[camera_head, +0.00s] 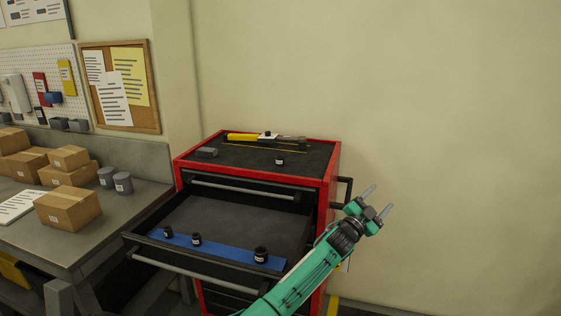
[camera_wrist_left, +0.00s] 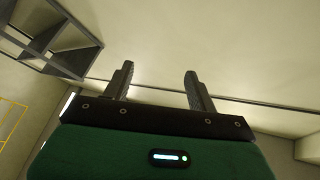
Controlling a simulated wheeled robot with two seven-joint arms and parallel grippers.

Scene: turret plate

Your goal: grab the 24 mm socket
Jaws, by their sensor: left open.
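Three black sockets stand upright on a blue strip (camera_head: 228,252) in the open drawer (camera_head: 235,215) of a red tool cabinet. There is a small left socket (camera_head: 168,233), a middle socket (camera_head: 196,240) and a larger right socket (camera_head: 261,255). A fourth dark socket (camera_head: 280,160) stands on the cabinet top. Their labels are too small to read, so I cannot tell which is 24 mm. My left gripper (camera_head: 379,201) is open and empty, raised to the right of the cabinet, away from all sockets. Its two fingers (camera_wrist_left: 160,84) also show apart in the left wrist view. My right gripper is out of view.
The cabinet top (camera_head: 235,157) also holds a yellow-handled tool (camera_head: 243,137) and a grey block (camera_head: 206,153). A side handle (camera_head: 346,190) sticks out near my left gripper. A workbench with cardboard boxes (camera_head: 68,208) and grey cans (camera_head: 123,183) stands at left.

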